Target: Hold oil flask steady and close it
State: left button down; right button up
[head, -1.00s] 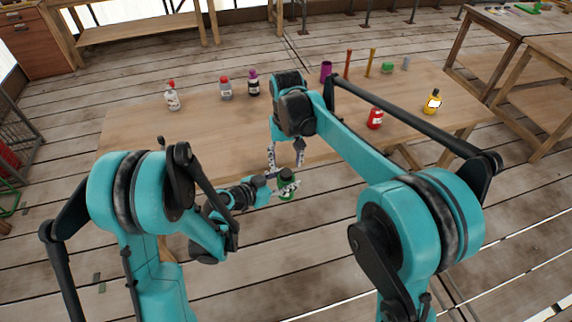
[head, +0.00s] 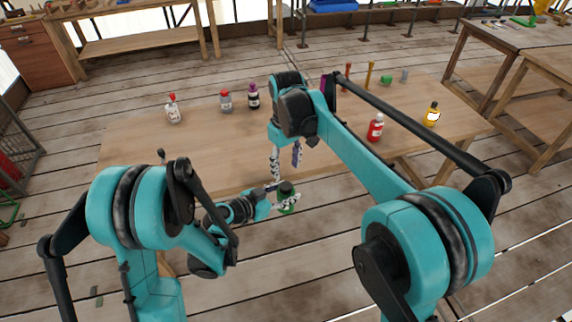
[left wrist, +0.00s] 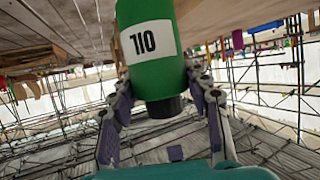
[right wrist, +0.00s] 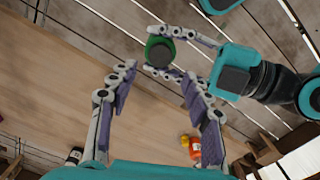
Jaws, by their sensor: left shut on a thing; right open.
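The oil flask (head: 288,206) is a green bottle with a white label, held upright in front of the table. My left gripper (head: 285,199) is shut on its body. In the left wrist view the flask (left wrist: 155,65) looks upside down, its black top (left wrist: 163,107) between the fingers. My right gripper (head: 285,169) points down just above the flask. In the right wrist view its fingers (right wrist: 159,74) are open and empty, and the flask's dark round top (right wrist: 160,53) is beyond the fingertips, apart from them. I cannot tell whether the black top is a cap or the neck.
A wooden table (head: 160,150) lies behind the flask. A white bottle (head: 173,110), a grey bottle (head: 226,100) and a dark purple bottle (head: 253,97) stand at its back left. A red bottle (head: 375,129) and a yellow bottle (head: 432,115) stand right. The table's middle is mostly clear.

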aim_at(286, 185)
jog(key=shift+f, duration=4.05)
grip_shut()
jog(key=shift+m, duration=0.9)
jog(key=shift+o, duration=0.8)
grip_release()
jog(key=shift+r, duration=0.1)
notch_tip(286, 185, up, 12)
